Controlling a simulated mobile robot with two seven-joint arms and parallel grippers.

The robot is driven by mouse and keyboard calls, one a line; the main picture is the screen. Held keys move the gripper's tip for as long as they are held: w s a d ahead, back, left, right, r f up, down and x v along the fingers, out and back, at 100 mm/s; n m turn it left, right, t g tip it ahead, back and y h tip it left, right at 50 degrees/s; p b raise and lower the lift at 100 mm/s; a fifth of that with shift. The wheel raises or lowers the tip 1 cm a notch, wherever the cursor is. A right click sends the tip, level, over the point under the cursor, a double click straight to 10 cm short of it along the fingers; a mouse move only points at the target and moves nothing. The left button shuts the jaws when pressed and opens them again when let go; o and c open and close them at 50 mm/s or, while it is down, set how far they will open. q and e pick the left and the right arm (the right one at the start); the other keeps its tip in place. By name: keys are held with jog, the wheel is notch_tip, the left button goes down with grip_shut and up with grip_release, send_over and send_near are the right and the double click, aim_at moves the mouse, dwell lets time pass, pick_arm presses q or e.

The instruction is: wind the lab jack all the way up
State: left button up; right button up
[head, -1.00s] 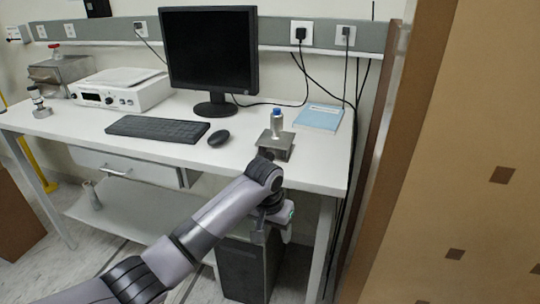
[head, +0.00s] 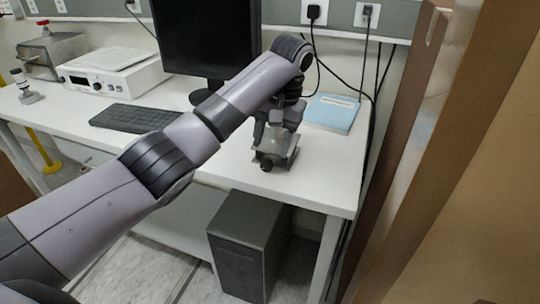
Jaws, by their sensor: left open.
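The lab jack (head: 279,157) stands on the white desk near its front right edge. It is a small grey metal stand with a dark round knob (head: 266,164) facing the front. My left gripper (head: 272,135) is open and points down just over the jack, covering most of its top. The bottle with the blue cap that stood on the jack is hidden behind my gripper and wrist. I cannot tell whether the fingers touch anything. My right gripper is out of view.
A light blue book (head: 333,113) lies right of the jack on the desk (head: 330,180). A monitor (head: 205,40) and keyboard (head: 130,118) are to the left. A dark computer case (head: 245,245) stands below. A brown panel (head: 480,180) closes off the right side.

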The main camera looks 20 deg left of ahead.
aim_at(268, 162)
pick_arm(q)
jog(key=shift+s+f, duration=0.15)
jog(key=shift+f, duration=1.05)
jog(key=shift+a+f, duration=0.3)
jog(key=shift+f, duration=0.65)
jog(key=shift+a+f, duration=0.3)
jog(key=shift+f, duration=0.6)
jog(key=c, duration=1.1)
jog(key=shift+o, duration=0.2)
jog(key=shift+d+y, duration=0.15)
jog(key=shift+y, duration=0.55)
